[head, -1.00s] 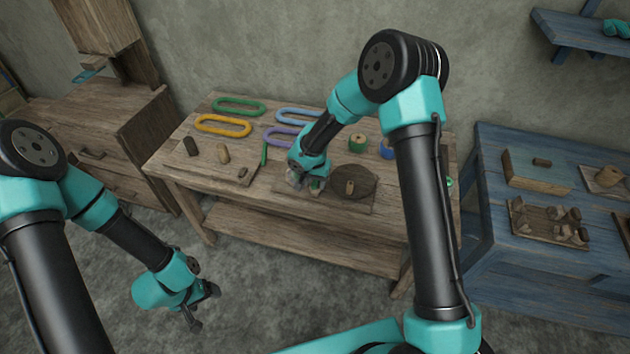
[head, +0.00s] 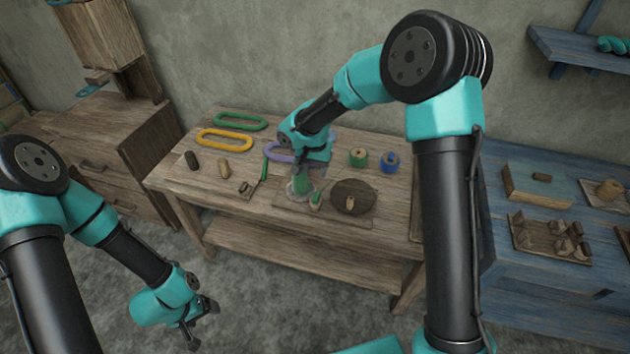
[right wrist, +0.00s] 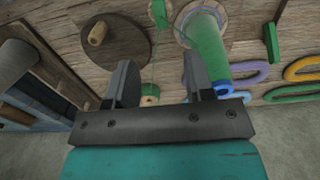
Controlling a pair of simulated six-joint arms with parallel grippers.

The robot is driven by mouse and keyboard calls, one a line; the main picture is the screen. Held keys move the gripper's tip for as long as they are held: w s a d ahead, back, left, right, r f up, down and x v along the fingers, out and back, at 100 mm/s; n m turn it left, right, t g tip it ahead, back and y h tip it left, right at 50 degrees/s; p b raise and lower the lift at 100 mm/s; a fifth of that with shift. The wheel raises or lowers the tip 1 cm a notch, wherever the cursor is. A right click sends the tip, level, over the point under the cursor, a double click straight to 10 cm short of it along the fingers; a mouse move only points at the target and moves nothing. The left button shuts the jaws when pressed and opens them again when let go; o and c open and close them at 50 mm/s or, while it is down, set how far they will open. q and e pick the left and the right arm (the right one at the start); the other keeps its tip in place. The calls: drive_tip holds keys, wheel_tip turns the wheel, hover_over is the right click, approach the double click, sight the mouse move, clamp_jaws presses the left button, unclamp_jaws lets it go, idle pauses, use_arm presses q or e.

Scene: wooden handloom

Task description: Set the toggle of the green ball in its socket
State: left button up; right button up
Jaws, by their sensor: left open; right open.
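A green upright post (head: 301,181) stands on a round grey base (head: 291,193) on the work table. It also shows in the right wrist view (right wrist: 208,45), with a blue ring at its near end. A small green piece (head: 316,200) sits right beside the base; I cannot tell whether it is the ball or its toggle. A dark round disc (head: 352,205) with a wooden peg (head: 350,203) lies to the right. My right gripper (right wrist: 160,75) is open and empty, above the board near the post. My left gripper (head: 200,328) is open and empty, low in front of the table.
Green (head: 241,121), yellow (head: 224,139) and purple (head: 277,153) rings lie at the back left. A green spool (head: 358,157) and a blue spool (head: 390,162) stand at the back right. Wooden pegs (head: 223,168) stand at left. A blue side table (head: 500,240) is at right.

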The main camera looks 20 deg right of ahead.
drive_tip(key=shift+r, duration=2.4)
